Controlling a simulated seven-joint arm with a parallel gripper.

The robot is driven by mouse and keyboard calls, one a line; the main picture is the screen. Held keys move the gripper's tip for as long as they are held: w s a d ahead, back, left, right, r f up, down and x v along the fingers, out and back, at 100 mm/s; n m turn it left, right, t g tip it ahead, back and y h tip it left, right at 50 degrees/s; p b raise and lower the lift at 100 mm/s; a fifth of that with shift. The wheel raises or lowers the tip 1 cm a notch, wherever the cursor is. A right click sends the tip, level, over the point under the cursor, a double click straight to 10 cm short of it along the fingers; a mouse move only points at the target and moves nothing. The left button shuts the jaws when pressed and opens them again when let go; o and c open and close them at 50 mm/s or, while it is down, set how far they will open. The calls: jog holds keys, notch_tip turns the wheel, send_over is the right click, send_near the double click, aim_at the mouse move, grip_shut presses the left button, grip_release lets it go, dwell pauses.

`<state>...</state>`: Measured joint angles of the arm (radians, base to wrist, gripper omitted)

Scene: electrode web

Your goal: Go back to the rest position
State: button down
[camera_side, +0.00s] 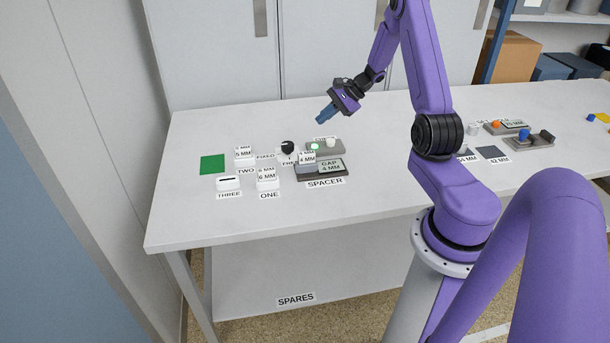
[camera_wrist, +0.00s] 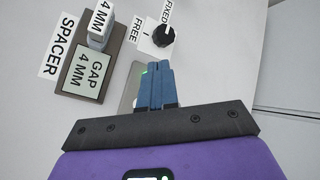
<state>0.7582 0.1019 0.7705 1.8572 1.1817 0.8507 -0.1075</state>
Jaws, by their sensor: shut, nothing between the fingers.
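My gripper (camera_side: 326,114) is at the end of the purple arm, raised above the back of the white table (camera_side: 190,220). Its blue fingers are together with nothing between them; they also show shut in the wrist view (camera_wrist: 157,68). In the side view the fingers point down and to the left, apart from everything on the table. In the wrist view they cover part of a grey plate (camera_wrist: 134,80) with a green light.
A spacer block (camera_side: 320,175) labelled GAP 4 MM and a black knob (camera_side: 288,147) stand below my gripper. White labelled blocks (camera_side: 267,177) and a green square (camera_side: 212,164) lie to the left. More fixtures (camera_side: 528,140) stand at right. Grey cabinets (camera_side: 320,50) rise behind the table.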

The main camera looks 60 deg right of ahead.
jog(key=s+a+r+n+g, duration=0.25)
jog(key=a+n, duration=0.25)
jog(key=a, duration=0.5)
jog(key=s+a+r+n+g, duration=0.25)
jog(key=a+n, duration=0.25)
jog(key=a, duration=0.4)
jog(key=s+a+r+n+g, duration=0.1)
jog(key=a+r+n+g, duration=0.25)
jog(key=a, duration=0.65)
jog(key=s+a+r+n+h, duration=0.2)
jog(key=s+a+n, duration=0.1)
jog(key=s+n, duration=0.6)
jog(key=s+a+r+n+t+h, duration=0.1)
jog(key=s+a+r+n+h, duration=0.1)
jog(key=s+n, duration=0.8)
jog(key=shift+s+a+h, duration=0.3)
jog(key=shift+s+a, duration=0.35)
jog(key=shift+s, duration=1.5)
jog(key=shift+t, duration=0.25)
